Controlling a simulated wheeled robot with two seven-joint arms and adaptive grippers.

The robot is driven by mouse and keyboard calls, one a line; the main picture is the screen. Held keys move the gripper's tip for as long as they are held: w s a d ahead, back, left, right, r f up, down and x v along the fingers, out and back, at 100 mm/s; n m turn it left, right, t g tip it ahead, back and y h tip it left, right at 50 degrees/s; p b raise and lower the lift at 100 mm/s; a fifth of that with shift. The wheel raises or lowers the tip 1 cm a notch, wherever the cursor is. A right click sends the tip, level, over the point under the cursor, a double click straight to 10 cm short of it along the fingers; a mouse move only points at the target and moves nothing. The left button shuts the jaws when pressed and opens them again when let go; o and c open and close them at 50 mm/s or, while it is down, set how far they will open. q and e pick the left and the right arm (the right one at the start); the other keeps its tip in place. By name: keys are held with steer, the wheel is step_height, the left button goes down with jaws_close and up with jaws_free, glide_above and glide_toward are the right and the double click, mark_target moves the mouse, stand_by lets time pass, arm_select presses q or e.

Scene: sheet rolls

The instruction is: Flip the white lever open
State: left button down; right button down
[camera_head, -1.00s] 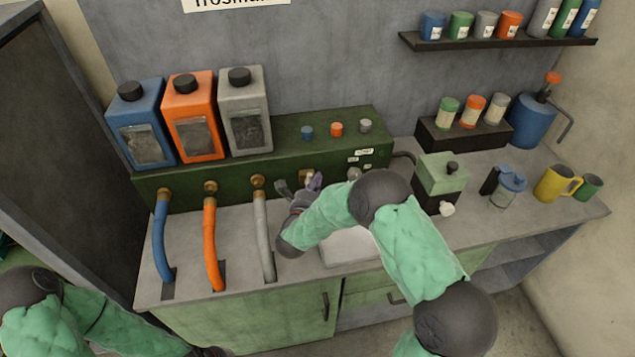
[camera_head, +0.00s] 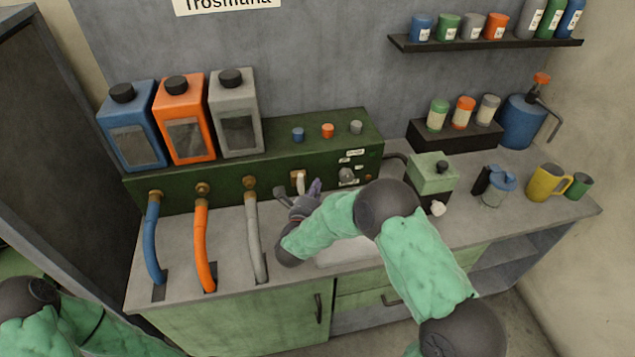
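The white lever (camera_head: 300,180) is a small pale handle on a brass mount on the front of the dark green machine (camera_head: 225,179). It hangs down from the mount. My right gripper (camera_head: 299,189) is just in front of and below it, with its dark fingers spread apart to either side of the lever in the picture. It looks open; I cannot tell whether it touches the lever. The lever's lower end is partly hidden by the gripper. My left arm shows at the lower left, but its gripper is out of the picture.
A grey hose (camera_head: 255,238), an orange hose (camera_head: 202,245) and a blue hose (camera_head: 151,240) run to the counter (camera_head: 180,270) left of my gripper. A silver knob (camera_head: 347,175) is to the right.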

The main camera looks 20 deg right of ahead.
steer(key=v, duration=0.5)
steer(key=shift+s+a+f+p, duration=0.15)
steer(key=shift+s+a+p, duration=0.05)
steer(key=shift+s+p, duration=0.1)
steer(key=shift+f, duration=0.1)
